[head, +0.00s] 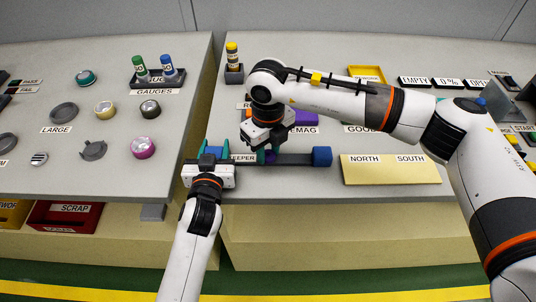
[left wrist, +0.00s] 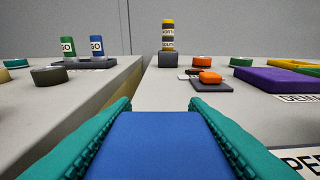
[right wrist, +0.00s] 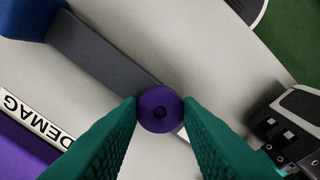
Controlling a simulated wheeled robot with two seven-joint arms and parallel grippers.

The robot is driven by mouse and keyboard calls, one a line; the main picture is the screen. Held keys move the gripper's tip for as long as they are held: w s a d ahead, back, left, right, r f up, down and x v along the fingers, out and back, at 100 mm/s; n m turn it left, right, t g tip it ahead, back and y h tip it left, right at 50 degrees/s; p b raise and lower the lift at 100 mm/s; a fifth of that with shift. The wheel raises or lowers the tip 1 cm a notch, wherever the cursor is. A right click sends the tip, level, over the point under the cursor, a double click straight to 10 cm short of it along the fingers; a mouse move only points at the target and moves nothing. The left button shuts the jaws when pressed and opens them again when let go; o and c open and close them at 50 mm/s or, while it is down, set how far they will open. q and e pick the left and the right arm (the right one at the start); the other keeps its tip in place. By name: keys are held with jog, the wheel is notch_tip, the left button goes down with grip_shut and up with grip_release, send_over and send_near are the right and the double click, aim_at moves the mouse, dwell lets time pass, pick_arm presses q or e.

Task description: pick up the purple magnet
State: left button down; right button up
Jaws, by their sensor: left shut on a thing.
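Another blue block (head: 322,156) sits at the bar's right end.
A purple block (head: 306,118) labelled DEMAG lies behind the bar. A yellow NORTH/SOUTH plate (head: 390,169) lies to the right. A gap separates the left table (head: 60,180) from the right one.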

aim_at(268, 155)
jog(key=c, duration=0.4)
jog(key=shift+r, duration=0.1)
notch_tip(268, 155, up, 10)
jog(key=shift+f, duration=0.1)
pick_arm(q)
jog(key=c, duration=0.7)
grip_release()
jog(key=shift+c, duration=0.2)
jog(key=shift+s, duration=0.1)
